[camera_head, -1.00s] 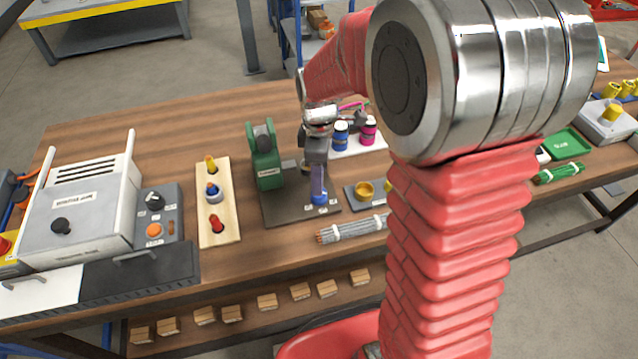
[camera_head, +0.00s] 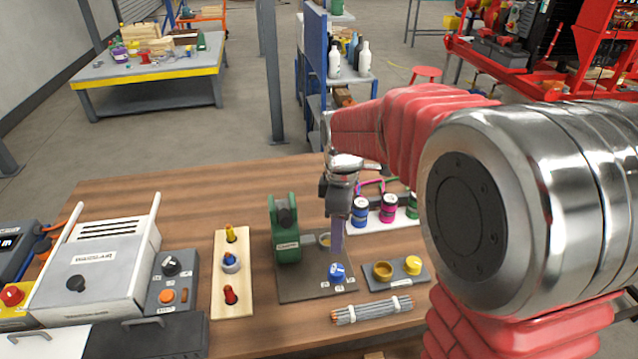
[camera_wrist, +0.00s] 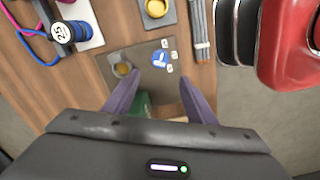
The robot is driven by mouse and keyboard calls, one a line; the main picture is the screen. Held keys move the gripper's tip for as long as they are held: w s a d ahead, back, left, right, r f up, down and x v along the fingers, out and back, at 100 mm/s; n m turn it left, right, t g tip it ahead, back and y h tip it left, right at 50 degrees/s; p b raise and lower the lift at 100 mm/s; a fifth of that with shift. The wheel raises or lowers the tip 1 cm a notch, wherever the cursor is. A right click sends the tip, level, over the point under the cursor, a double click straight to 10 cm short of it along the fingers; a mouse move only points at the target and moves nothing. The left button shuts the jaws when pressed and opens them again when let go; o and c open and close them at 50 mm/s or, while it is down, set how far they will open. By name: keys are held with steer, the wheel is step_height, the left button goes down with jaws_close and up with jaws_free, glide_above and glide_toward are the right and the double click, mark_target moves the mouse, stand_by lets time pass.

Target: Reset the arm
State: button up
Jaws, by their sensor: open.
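My gripper (camera_head: 337,240) hangs above the dark pump base plate (camera_head: 295,290) on the wooden bench. In the wrist view its two purple fingers (camera_wrist: 158,92) stand wide apart with nothing between them. A blue knob (camera_head: 338,272) sits on the plate in front of the fingers, and it also shows in the wrist view (camera_wrist: 160,58), apart from them. A green pump body (camera_head: 286,235) stands on the plate to the left of my gripper. In the wrist view most of the pump body is hidden behind my gripper.
A board with three coloured knobs (camera_head: 218,302) and a grey machine (camera_head: 100,270) stand to the left. A yellow-fitting block (camera_head: 397,286), a grey cable bundle (camera_head: 372,311) and labelled spools (camera_head: 388,208) lie close by on the right. The bench behind the pump is clear.

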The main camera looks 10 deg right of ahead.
steer(key=s+r+m+t, duration=0.2)
steer(key=s+r+m, duration=0.2)
steer(key=s, duration=0.5)
steer(key=s+r+m+t, duration=0.3)
steer(key=s+r+m, duration=0.2)
steer(key=s+m, duration=0.4)
steer(key=shift+s+d+m+t, duration=0.15)
steer(key=shift+s+m+t, duration=0.15)
steer(key=shift+s, duration=0.1)
steer(key=shift+r, duration=0.1)
steer(key=shift+c, duration=0.5)
steer(key=c, duration=0.3)
steer(key=shift+a, duration=0.25)
steer(key=shift+c, duration=0.5)
